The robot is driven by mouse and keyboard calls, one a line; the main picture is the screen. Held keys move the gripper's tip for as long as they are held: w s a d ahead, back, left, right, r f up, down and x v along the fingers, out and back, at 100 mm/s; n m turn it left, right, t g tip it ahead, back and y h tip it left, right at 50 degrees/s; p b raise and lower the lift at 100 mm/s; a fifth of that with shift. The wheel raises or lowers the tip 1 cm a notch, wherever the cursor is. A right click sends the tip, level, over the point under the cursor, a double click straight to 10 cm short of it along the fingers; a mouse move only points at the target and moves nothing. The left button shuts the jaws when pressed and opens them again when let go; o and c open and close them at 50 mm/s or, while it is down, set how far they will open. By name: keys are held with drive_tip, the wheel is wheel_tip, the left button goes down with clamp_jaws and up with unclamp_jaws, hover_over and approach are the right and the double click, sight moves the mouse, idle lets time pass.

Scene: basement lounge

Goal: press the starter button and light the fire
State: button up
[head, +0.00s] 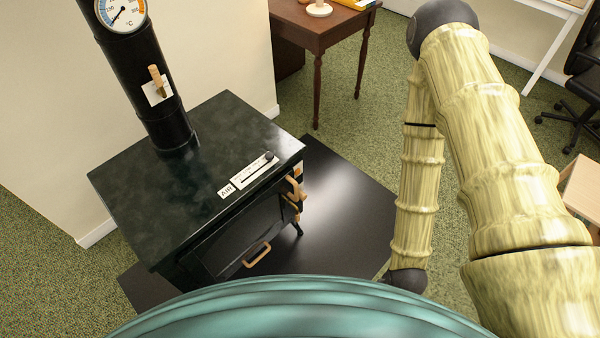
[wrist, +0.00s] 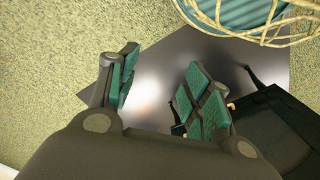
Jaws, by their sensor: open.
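A dark stove (head: 190,180) stands on a black floor plate (head: 345,205) in the head view. Its front has a tan lower handle (head: 257,255) and a wooden handle (head: 294,190) at the right corner. On its top is a slider (head: 255,170) with a black knob, labelled AIR. I cannot make out a starter button, and no flame shows. My gripper (wrist: 160,80) is open and empty in the wrist view, above the floor plate. The stove (wrist: 265,125) is to its right there. In the head view my gripper is hidden behind my own body.
A black flue pipe (head: 135,75) with a dial gauge (head: 121,14) and a wooden-handled lever (head: 157,82) rises from the stove. A brown side table (head: 320,28) stands behind. An office chair (head: 580,95) is far right.

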clamp_jaws()
idle(1.2)
